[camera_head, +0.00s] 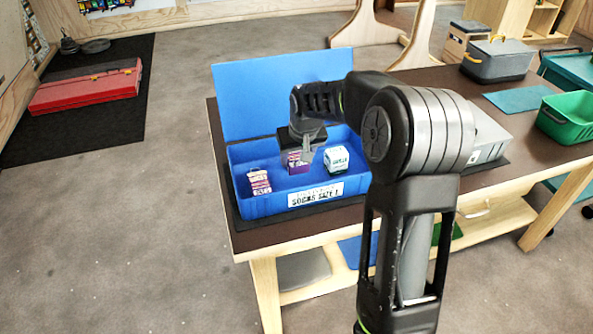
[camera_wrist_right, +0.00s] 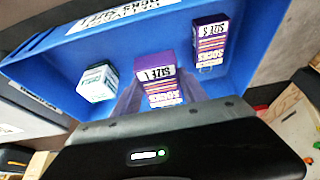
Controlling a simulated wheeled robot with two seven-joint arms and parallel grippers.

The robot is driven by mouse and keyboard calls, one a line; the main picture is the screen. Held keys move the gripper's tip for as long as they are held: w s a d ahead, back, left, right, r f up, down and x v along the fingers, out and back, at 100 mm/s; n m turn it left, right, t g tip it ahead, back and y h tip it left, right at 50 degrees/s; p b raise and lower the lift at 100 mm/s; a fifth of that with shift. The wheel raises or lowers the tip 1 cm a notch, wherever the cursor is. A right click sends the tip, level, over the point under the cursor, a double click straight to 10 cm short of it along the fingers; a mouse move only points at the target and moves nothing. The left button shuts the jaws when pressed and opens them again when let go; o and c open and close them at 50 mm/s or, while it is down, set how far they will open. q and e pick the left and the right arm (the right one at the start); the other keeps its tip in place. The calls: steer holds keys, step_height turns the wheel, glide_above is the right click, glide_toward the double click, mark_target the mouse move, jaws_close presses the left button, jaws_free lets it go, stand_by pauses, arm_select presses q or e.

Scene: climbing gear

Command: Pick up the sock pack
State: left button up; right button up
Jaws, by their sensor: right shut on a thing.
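The purple sock pack (camera_head: 297,166) is in the middle of the blue box (camera_head: 262,205). In the right wrist view this pack (camera_wrist_right: 158,74) reads "SIZE L" and sits between my fingers. My right gripper (camera_head: 308,158) reaches down into the box from above and is shut on the pack. The fingers cover part of it, and I cannot tell whether it touches the box floor. A second purple and white sock pack (camera_head: 259,181) is at the left; it reads "SIZE S" in the wrist view (camera_wrist_right: 211,42). A white and green pack (camera_head: 337,160) is at the right. My left gripper is not in view.
The box's blue lid (camera_head: 270,95) stands open at the back. A label (camera_head: 316,194) is on the front wall. The box stands on a brown table (camera_head: 285,235). A grey case (camera_head: 490,140), a green basket (camera_head: 568,117) and a grey toolbox (camera_head: 497,60) are to the right.

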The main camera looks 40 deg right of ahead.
steer(key=shift+r, duration=1.3)
steer(key=shift+s+f, duration=0.1)
